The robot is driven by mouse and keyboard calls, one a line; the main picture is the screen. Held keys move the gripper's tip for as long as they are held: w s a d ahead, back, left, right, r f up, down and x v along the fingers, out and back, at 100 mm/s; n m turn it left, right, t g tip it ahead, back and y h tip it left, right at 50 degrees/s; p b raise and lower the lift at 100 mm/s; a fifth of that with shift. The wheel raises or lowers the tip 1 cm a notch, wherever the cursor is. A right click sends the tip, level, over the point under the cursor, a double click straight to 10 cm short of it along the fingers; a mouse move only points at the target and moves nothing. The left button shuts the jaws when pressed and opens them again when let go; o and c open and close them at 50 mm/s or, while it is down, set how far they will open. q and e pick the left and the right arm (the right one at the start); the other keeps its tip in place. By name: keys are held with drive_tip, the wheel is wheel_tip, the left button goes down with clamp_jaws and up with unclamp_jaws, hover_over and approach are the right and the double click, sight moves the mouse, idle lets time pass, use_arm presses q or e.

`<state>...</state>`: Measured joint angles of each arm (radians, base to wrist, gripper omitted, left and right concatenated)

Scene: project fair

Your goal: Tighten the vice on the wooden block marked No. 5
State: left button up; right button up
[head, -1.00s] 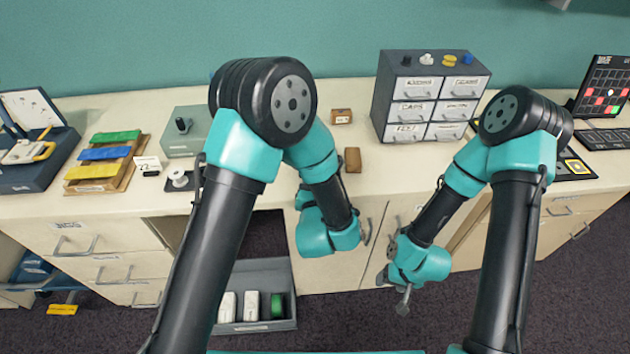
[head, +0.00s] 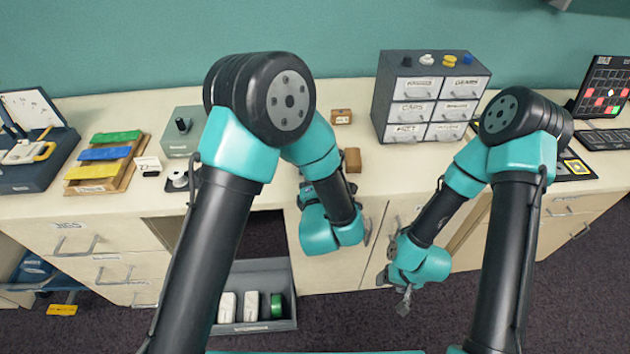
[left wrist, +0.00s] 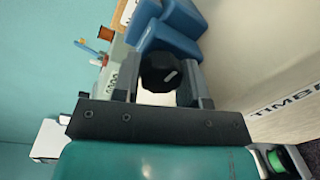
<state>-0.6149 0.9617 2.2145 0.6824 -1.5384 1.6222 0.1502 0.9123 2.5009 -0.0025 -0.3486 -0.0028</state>
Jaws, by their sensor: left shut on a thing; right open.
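In the left wrist view a black knob (left wrist: 158,72) with a white mark sits between the two grey fingers of my left gripper (left wrist: 156,84), which is shut on it. Blue chunky parts (left wrist: 172,28), probably the vice, stand just beyond the knob. A strip of pale wood (left wrist: 127,12) shows at the top; I cannot tell whether it is the No. 5 block, and no such mark is readable. In the head view my left arm hides the vice and the left fingertips. My right gripper (head: 404,301) is open and empty in front of the cabinet.
Two small wooden blocks (head: 341,116) (head: 352,160) lie on the bench near a grey drawer unit (head: 378,100). A grey box with a black knob (head: 183,140) stands left of my left arm. A grey bin (head: 268,325) sits low in front. The right bench front is clear.

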use_arm(q)
drive_tip(key=m, duration=0.4)
drive_tip(key=m+y, duration=0.1)
drive_tip(key=m, duration=0.7)
drive_tip(key=shift+d+m+y, duration=0.1)
drive_tip(key=shift+m+y, duration=0.2)
drive_tip(key=m, duration=0.3)
drive_tip(key=shift+y, duration=0.3)
drive_tip(key=m, duration=0.4)
drive_tip(key=shift+m+t, duration=0.3)
drive_tip(key=shift+m, duration=0.1)
drive_tip(key=m, duration=0.3)
drive_tip(key=shift+m, duration=0.3)
drive_tip(key=m, duration=0.3)
drive_tip(key=shift+m+t, duration=0.3)
drive_tip(key=shift+f+m, duration=0.1)
drive_tip(key=shift+m, duration=1.9)
